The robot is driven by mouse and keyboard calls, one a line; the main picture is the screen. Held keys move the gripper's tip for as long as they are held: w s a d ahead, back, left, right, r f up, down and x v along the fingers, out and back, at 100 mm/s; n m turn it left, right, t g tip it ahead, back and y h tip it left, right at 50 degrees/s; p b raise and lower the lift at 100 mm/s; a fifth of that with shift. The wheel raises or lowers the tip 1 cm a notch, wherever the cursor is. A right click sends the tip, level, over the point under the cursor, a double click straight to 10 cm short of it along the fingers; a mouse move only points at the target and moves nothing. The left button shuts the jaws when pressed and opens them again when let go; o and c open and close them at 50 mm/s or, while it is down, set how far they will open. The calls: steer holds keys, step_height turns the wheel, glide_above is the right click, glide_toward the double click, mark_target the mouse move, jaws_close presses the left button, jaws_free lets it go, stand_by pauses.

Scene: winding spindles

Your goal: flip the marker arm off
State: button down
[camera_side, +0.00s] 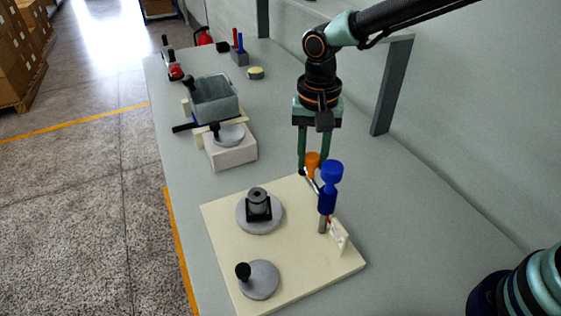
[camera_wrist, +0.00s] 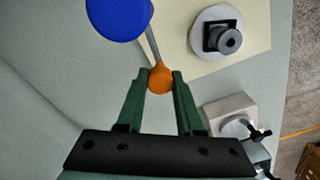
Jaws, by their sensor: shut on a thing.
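The marker arm (camera_side: 318,187) is a thin metal rod with an orange knob (camera_side: 312,159) on its end, beside a blue-topped post (camera_side: 328,196) on the cream board (camera_side: 283,279). My gripper (camera_side: 314,168) reaches down from above with its green fingers around the orange knob. In the wrist view the orange knob (camera_wrist: 161,80) sits between the fingertips, and the rod (camera_wrist: 153,47) runs up beside the round blue top (camera_wrist: 117,15). A small white plate with red marks (camera_side: 340,237) stands at the post's foot; its lettering is too small to read.
On the board are a grey disc with a dark spindle (camera_side: 259,204) and a disc with a black knob (camera_side: 260,280). The table right of the board is clear.

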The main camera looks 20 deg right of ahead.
steer(key=shift+d, duration=0.1)
steer(key=c, duration=0.5)
jaws_free()
steer(key=shift+c, duration=0.2)
steer(key=shift+r, duration=0.15)
step_height(320, 180, up, 12)
